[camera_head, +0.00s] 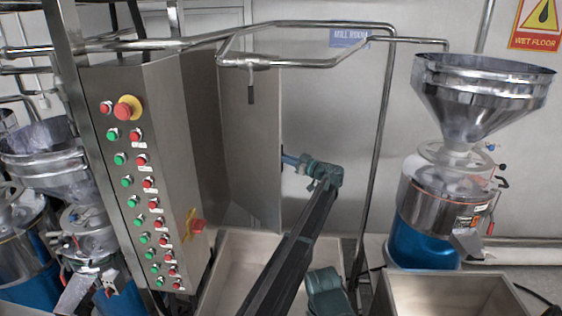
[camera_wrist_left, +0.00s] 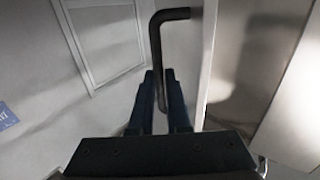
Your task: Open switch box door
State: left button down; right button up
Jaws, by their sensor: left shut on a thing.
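The switch box (camera_head: 135,190) is a tall steel cabinet at the left of the head view, with red and green buttons on its front. Its steel door panel (camera_head: 250,130) stands out at an angle from the box side, and looks open. In the left wrist view the door edge (camera_wrist_left: 207,60) runs upright beside a black bent handle (camera_wrist_left: 172,14). My left gripper (camera_head: 288,159) is at the door's outer face, shut on the handle, with a finger on each side of it. In the head view the handle is hidden. My right gripper is not in view.
Steel pipe railing (camera_head: 300,63) runs above and right of the door. A steel bin (camera_head: 245,245) lies below it. A grinder with a steel hopper (camera_head: 480,90) stands at the right, above another bin (camera_head: 450,290). More grinders (camera_head: 45,150) stand at the left.

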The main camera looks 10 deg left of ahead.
pick_arm(q)
jog(key=shift+w, duration=0.2)
jog(key=c, duration=0.9)
grip_release()
jog(key=shift+a+f, duration=0.1)
jog(key=shift+a, duration=0.05)
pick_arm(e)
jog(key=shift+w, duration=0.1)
pick_arm(q)
jog(key=shift+s+d, duration=0.1)
jog(key=shift+d, duration=0.1)
